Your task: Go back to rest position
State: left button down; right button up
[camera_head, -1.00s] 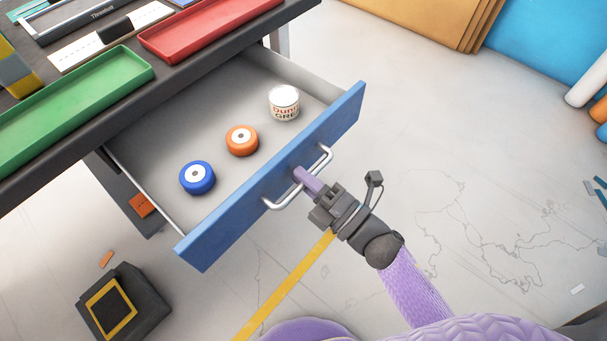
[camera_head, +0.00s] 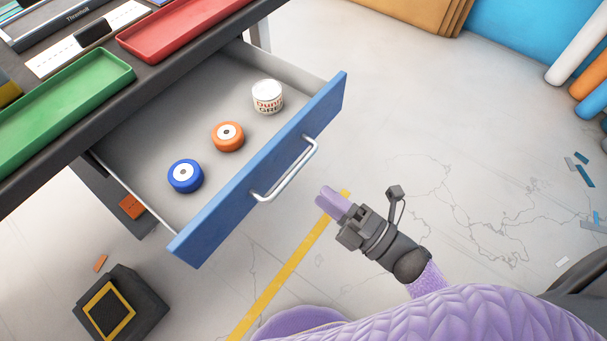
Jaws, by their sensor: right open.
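My right gripper (camera_head: 328,199) has pale purple fingers and a dark grey body. It is open and empty in the middle of the head view, apart from the drawer. The blue-fronted drawer (camera_head: 215,217) is pulled out under the workbench. Its silver handle (camera_head: 287,172) is clear of the gripper, to the upper left of the fingertips. My left gripper is not in view.
Inside the drawer are a blue roll (camera_head: 185,177), an orange roll (camera_head: 228,137) and a white can (camera_head: 267,97). A green tray (camera_head: 65,110) and a red tray (camera_head: 180,28) lie on the bench. A dark box (camera_head: 122,305) stands on the floor at lower left. Floor at right is mostly clear.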

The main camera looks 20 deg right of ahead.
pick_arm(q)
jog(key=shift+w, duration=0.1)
pick_arm(e)
jog(key=shift+v, duration=1)
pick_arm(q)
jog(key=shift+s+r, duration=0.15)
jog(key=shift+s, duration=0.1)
